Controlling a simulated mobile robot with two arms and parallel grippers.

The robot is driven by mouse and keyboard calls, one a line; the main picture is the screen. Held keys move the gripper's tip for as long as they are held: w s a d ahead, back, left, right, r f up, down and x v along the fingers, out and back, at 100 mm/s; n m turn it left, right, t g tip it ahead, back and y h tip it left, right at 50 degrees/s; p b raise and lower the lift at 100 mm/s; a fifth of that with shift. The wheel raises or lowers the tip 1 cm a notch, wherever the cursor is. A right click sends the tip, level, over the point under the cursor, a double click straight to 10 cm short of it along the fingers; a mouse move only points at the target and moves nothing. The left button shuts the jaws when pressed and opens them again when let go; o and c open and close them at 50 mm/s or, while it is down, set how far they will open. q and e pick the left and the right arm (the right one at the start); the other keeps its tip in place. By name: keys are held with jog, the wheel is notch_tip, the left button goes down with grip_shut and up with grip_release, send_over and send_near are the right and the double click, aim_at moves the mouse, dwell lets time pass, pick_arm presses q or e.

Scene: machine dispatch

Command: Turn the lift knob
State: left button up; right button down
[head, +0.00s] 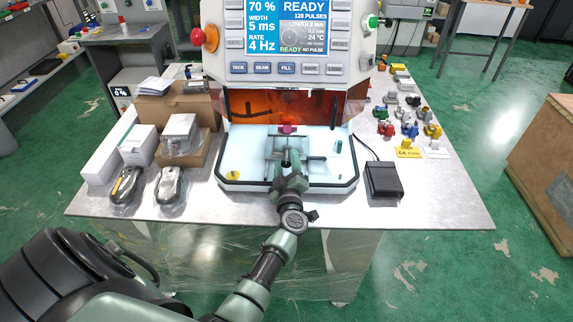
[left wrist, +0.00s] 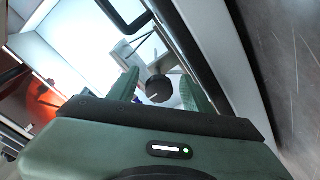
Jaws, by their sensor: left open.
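A dark round knob (left wrist: 159,89) with a pale line on its face shows in the left wrist view, and I take it to be the lift knob. It is on a pale metal fixture in the machine's white work tray (head: 235,150). My left gripper (head: 290,160) reaches in over the tray's front edge in the head view, hiding the knob there. In the left wrist view its two green fingers are open, one on each side of the knob. I cannot tell whether they touch it. My right gripper is not in view.
The machine's panel (head: 290,68) and amber window (head: 290,104) stand behind the tray. A black box (head: 383,180) is to the right, with several small coloured parts beyond. Two packaged devices (head: 170,185) and cartons (head: 103,160) are on the left. The table's (head: 440,205) front right is clear.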

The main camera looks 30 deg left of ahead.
pick_arm(q)
grip_shut()
jog(key=n, duration=0.2)
jog(key=shift+n+p, duration=0.3)
jog(key=shift+p, duration=0.05)
jog(key=shift+n, duration=1)
grip_release()
